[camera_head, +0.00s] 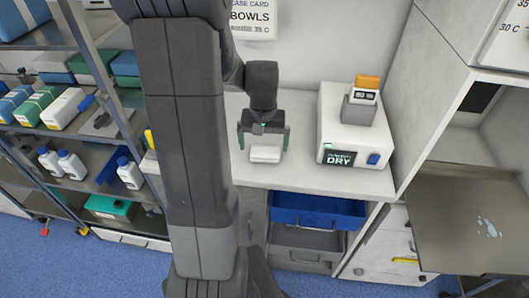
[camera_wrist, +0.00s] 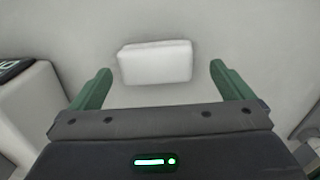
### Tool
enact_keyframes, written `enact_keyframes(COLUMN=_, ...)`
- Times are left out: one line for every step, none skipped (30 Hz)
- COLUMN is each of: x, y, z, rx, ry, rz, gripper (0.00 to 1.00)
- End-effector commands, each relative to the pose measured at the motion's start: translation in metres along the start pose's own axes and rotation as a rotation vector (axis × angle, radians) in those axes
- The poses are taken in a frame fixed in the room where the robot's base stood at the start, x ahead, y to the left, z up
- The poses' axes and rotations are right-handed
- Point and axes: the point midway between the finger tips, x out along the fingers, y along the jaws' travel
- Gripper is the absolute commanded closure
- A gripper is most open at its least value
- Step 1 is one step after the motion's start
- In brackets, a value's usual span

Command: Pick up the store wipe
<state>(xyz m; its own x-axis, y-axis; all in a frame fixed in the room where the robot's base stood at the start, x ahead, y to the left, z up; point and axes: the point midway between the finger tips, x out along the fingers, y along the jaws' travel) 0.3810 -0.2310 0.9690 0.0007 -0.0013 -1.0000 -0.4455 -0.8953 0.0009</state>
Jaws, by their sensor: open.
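The store wipe looks like a small white folded pad (camera_head: 265,154) on the light counter in the head view. In the wrist view the same white pad (camera_wrist: 155,62) lies between and slightly beyond the fingertips. My gripper (camera_head: 264,143) is above the counter at the pad, with its two green fingers spread wide. In the wrist view my gripper (camera_wrist: 160,75) is open and empty, with a gap on each side of the pad. I cannot tell the exact height of the fingers above the counter.
A white device marked DRY (camera_head: 354,135) stands on the counter to the right. A blue drawer (camera_head: 317,209) is below the counter's front edge. Shelves with bottles (camera_head: 70,165) and boxes stand at left. A metal tray surface (camera_head: 470,215) with a wet patch is at right.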

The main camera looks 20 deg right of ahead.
Motion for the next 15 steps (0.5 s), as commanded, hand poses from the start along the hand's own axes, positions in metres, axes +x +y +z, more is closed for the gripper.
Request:
enact_keyframes(x=0.008, y=0.002, z=0.003, rx=0.001, ry=-0.007, rz=0.000, gripper=0.00)
enact_keyframes(x=0.012, y=0.002, z=0.004, rx=0.001, ry=-0.008, rz=0.000, gripper=0.00)
enact_keyframes(x=0.018, y=0.003, z=0.004, rx=0.000, ry=-0.006, rz=0.000, gripper=0.00)
enact_keyframes(x=0.022, y=0.003, z=0.003, rx=0.000, ry=-0.005, rz=0.000, gripper=0.00)
enact_keyframes(x=0.025, y=0.002, z=0.003, rx=0.000, ry=-0.005, rz=0.000, gripper=0.00)
enact_keyframes(x=0.029, y=0.002, z=0.003, rx=0.000, ry=-0.005, rz=0.000, gripper=0.00)
enact_keyframes(x=0.031, y=0.002, z=0.003, rx=0.000, ry=-0.005, rz=0.000, gripper=0.00)
enact_keyframes(x=0.033, y=0.002, z=0.003, rx=0.000, ry=-0.003, rz=0.000, gripper=0.00)
enact_keyframes(x=0.035, y=0.002, z=0.003, rx=0.000, ry=-0.002, rz=0.000, gripper=0.00)
enact_keyframes(x=0.035, y=0.002, z=0.003, rx=0.000, ry=-0.002, rz=0.000, gripper=0.00)
enact_keyframes(x=0.036, y=0.002, z=0.003, rx=0.000, ry=-0.002, rz=0.000, gripper=0.00)
enact_keyframes(x=0.036, y=0.002, z=0.003, rx=0.000, ry=-0.001, rz=0.000, gripper=0.00)
enact_keyframes(x=0.036, y=0.002, z=0.003, rx=0.000, ry=-0.001, rz=0.000, gripper=0.00)
enact_keyframes(x=0.036, y=0.002, z=0.003, rx=0.000, ry=-0.001, rz=0.000, gripper=0.00)
enact_keyframes(x=0.036, y=0.002, z=0.003, rx=0.000, ry=-0.001, rz=0.000, gripper=0.00)
